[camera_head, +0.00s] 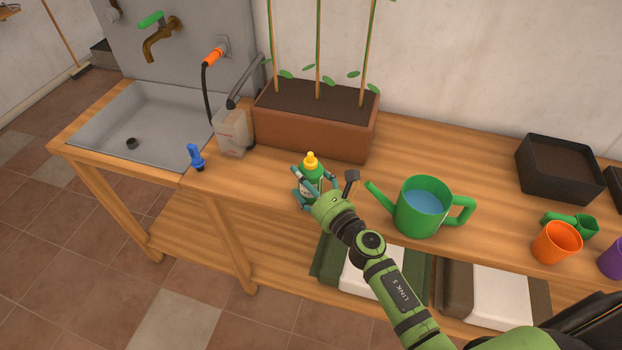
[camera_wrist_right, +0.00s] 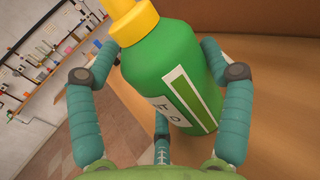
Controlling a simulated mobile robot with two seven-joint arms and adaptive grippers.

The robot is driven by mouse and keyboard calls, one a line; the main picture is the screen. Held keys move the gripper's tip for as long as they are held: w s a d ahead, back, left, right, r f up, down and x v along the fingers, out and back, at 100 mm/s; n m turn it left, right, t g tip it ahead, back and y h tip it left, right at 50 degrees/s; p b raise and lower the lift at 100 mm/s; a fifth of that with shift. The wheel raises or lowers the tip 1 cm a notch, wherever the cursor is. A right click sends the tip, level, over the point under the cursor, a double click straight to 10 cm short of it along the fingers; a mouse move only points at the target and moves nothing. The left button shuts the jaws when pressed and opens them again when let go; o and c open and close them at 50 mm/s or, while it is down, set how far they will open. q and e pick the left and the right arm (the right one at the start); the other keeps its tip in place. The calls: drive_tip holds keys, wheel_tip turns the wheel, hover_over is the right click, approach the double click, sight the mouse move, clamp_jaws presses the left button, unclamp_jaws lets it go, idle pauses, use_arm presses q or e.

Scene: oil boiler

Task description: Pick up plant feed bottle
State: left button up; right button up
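The plant feed bottle (camera_head: 312,178) is green with a yellow cap and stands near the front edge of the wooden bench. In the right wrist view the bottle (camera_wrist_right: 172,75) fills the middle, with a white and green label, and looks tilted in the picture. My right gripper (camera_head: 311,186) reaches it from the front, with teal fingers on both sides of its body. In the right wrist view the fingertips lie close against both sides, and a third finger is below. Whether they press on it I cannot tell. My left gripper is out of view.
A green watering can (camera_head: 421,208) with water stands right of the bottle. A brown planter (camera_head: 315,132) is behind. An orange cup (camera_head: 556,243) is at the far right.

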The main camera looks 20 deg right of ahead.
sight(306, 163)
drive_tip(key=shift+c, duration=0.3)
drive_tip(key=shift+r, duration=0.1)
wheel_tip(306, 163, up, 9)
drive_tip(key=p, duration=0.7)
drive_tip(key=shift+r+p, duration=0.1)
drive_tip(key=shift+p, duration=0.3)
drive_tip(key=shift+r+p, duration=0.35)
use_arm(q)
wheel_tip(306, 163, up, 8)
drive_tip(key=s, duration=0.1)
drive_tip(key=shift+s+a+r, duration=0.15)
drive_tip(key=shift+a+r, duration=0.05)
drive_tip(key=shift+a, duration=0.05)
